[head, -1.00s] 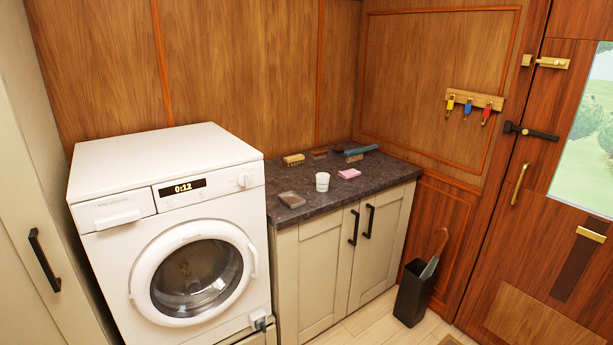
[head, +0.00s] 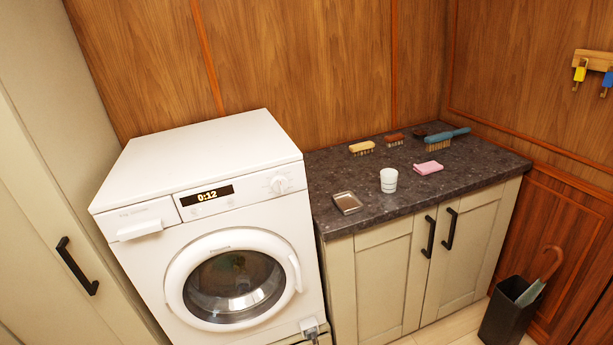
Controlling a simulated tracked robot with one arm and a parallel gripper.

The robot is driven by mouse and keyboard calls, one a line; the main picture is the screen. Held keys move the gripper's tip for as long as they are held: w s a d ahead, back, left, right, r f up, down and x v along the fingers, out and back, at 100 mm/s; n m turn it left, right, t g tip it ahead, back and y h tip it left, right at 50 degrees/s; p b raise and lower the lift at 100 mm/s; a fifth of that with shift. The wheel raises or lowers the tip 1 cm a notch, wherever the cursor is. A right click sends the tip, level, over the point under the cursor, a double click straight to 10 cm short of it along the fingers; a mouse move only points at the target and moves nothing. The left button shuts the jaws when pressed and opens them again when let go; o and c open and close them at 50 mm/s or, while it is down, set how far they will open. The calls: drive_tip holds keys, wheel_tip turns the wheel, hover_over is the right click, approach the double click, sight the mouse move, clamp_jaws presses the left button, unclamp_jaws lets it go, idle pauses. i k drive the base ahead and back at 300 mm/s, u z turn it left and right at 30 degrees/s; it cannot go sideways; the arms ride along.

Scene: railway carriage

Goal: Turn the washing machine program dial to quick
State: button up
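The white washing machine (head: 215,210) stands left of centre with its round door shut. Its program dial (head: 278,185) is a white knob at the right end of the front panel; its setting is too small to read. The lit display (head: 207,196) left of the dial reads 0:12. A detergent drawer (head: 140,228) sits at the panel's left end. My gripper is not in view.
A dark counter (head: 440,190) right of the machine holds several brushes, a white cup (head: 389,180), a pink cloth (head: 428,168) and a small tin (head: 347,202). A tall cabinet (head: 50,200) stands close on the left. An umbrella stand (head: 508,318) is at lower right.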

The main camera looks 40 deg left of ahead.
sight(278, 184)
drive_tip(key=u, duration=0.4)
drive_tip(key=i, duration=0.85)
drive_tip(key=u, duration=0.65)
